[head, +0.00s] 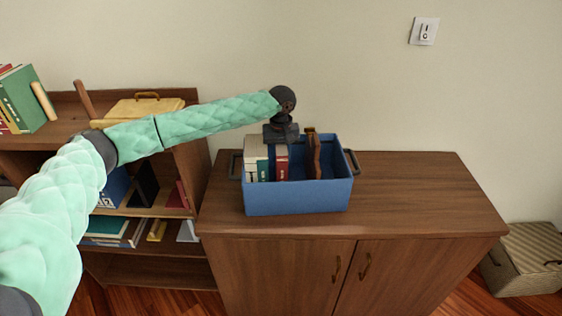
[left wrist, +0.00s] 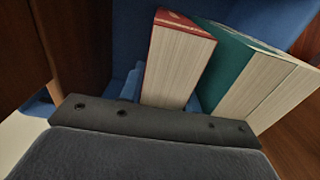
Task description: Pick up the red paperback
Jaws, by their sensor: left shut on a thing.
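The red paperback (head: 282,163) stands upright in the blue box (head: 300,199) on top of the low cabinet. My left gripper (head: 282,141) reaches down over the box from above and is shut on the red paperback. In the left wrist view the red paperback (left wrist: 178,62) shows its red cover edge and pale pages directly in front of the gripper body (left wrist: 160,124). The fingers are hard to make out there. My right gripper is not in view.
Green-and-white books (head: 257,161) stand left of the red paperback in the box. A brown upright piece (head: 313,157) stands to its right. The cabinet top (head: 420,195) is clear right of the box. A shelf unit (head: 185,155) with books is at left.

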